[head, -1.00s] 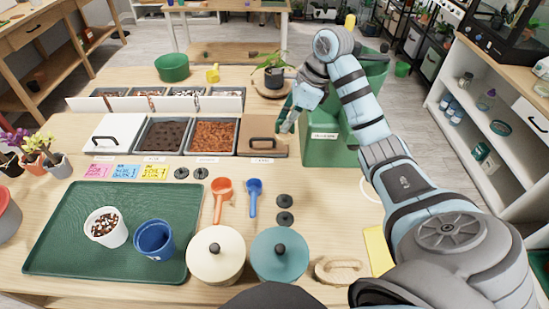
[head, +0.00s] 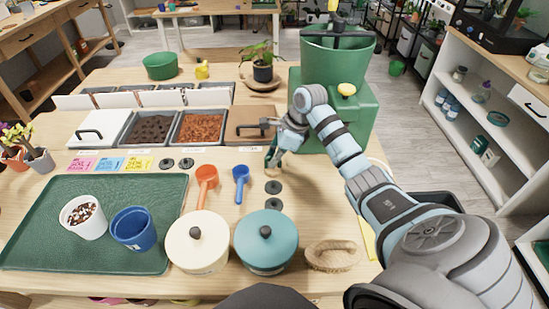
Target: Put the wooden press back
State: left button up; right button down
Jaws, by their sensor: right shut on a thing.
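My right gripper (head: 273,157) is low over the table, just in front of the brown-lidded bin (head: 249,123) and behind two black discs. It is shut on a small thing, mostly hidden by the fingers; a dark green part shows. I cannot tell whether this is the wooden press. My left gripper is out of view.
An orange scoop (head: 206,183) and a blue scoop (head: 241,181) lie left of my gripper. A green tray (head: 95,254) bears a white pot (head: 83,217) and a blue pot (head: 134,229). A green bin (head: 340,62) stands behind my arm.

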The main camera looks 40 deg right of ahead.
jog(key=c, duration=2.1)
grip_release()
jog(key=shift+f, duration=0.2)
jog(key=o, duration=0.4)
jog(key=shift+r, duration=0.1)
jog(key=shift+r, duration=0.1)
jog(key=shift+d+r, duration=0.15)
jog(key=shift+r, duration=0.25)
jog(key=p+v, duration=0.1)
jog(key=v, duration=1)
jog(key=shift+r, duration=0.15)
jog(key=shift+s, duration=0.1)
